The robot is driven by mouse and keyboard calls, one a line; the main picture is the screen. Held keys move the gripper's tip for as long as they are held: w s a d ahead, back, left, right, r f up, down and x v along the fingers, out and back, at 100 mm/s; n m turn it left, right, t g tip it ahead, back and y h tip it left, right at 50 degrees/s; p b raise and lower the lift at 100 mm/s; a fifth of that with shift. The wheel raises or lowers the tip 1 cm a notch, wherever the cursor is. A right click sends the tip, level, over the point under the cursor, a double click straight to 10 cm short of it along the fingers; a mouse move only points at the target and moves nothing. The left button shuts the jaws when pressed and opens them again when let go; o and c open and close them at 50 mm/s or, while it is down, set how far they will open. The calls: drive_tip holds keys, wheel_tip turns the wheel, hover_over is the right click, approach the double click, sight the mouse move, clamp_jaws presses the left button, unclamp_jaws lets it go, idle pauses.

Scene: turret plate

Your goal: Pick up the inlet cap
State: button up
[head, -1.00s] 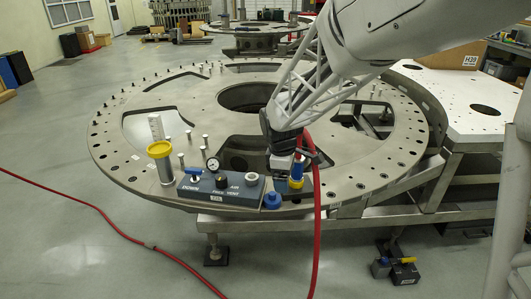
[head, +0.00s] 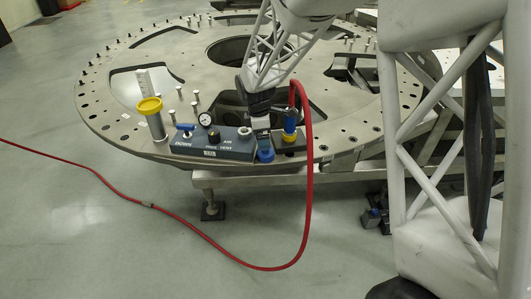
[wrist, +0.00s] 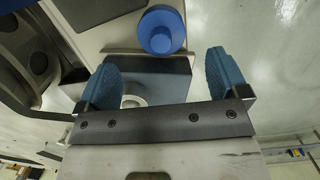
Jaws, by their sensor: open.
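The inlet cap is a small blue round cap (head: 265,155) on the plate's front edge, just right of the grey control box (head: 213,144). In the wrist view the cap (wrist: 160,28) shows from above, with a wide rim and a raised centre. My gripper (head: 263,139) points down close above and behind the cap. In the wrist view its blue fingers (wrist: 163,62) are spread wide with nothing held between them. The cap lies beyond the fingertips, roughly midway between them sideways. The gripper hides part of the cap's far side in the head view.
A blue and yellow hose fitting (head: 290,128) with a red hose (head: 307,190) stands close right of my gripper. The box carries a gauge, knobs and a metal port. A yellow-topped cylinder (head: 151,115) stands left. The round plate (head: 110,75) has several upright pins.

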sight(265, 152)
drive_tip(key=shift+d+f, duration=0.15)
drive_tip(key=shift+f, duration=0.9)
drive_tip(key=shift+f, duration=0.1)
drive_tip(key=shift+d+f, duration=0.2)
drive_tip(key=shift+f, duration=1.05)
drive_tip(key=shift+d+f, duration=0.15)
drive_tip(key=shift+f, duration=1.05)
drive_tip(key=shift+s, duration=0.1)
drive_tip(key=shift+c, duration=0.4)
drive_tip(key=c, duration=0.8)
drive_tip(key=shift+r, duration=0.2)
